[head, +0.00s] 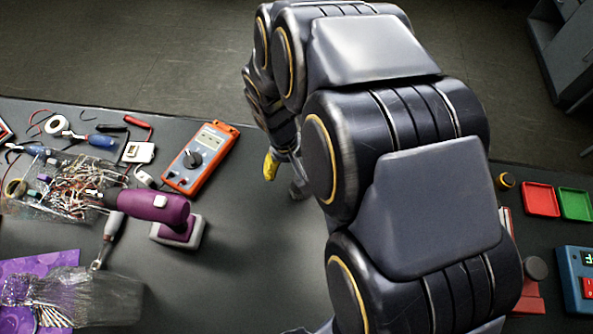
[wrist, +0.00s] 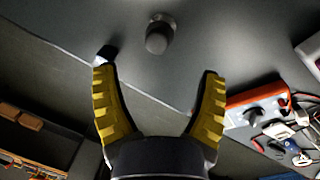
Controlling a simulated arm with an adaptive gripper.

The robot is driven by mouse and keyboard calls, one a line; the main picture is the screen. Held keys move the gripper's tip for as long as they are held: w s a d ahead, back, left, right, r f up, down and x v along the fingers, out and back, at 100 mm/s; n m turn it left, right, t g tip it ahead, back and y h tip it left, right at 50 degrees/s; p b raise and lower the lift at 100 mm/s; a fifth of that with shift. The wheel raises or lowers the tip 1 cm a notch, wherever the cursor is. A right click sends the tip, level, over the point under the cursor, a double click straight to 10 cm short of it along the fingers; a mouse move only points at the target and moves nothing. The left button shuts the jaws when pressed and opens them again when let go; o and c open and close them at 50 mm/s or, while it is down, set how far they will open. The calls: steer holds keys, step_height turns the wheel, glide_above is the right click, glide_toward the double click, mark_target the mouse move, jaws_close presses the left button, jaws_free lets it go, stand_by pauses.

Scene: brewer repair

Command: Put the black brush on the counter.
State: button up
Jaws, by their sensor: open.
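My gripper (wrist: 158,72) is open in the wrist view, with two yellow ribbed fingers spread apart and nothing between them. In the head view my gripper (head: 283,168) is mostly hidden behind my arm; one yellow finger shows above the counter (head: 250,255). A short dark round piece (wrist: 158,37) on a grey base is on the counter beyond the fingers. A small dark piece with a pale end (wrist: 106,53) is by the left fingertip in the wrist view. I cannot tell whether either is the black brush; no clear brush shows in the head view.
An orange multimeter (head: 200,157) lies left of my gripper, also in the wrist view (wrist: 257,105). A purple power tool (head: 160,210), a clear wire bin (head: 60,195) and loose tools crowd the left. Red (head: 541,199) and green (head: 576,204) trays are right. The front middle counter is clear.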

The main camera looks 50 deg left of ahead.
steer(key=shift+s+r, duration=0.1)
steer(key=shift+r, duration=0.6)
steer(key=shift+d, duration=0.1)
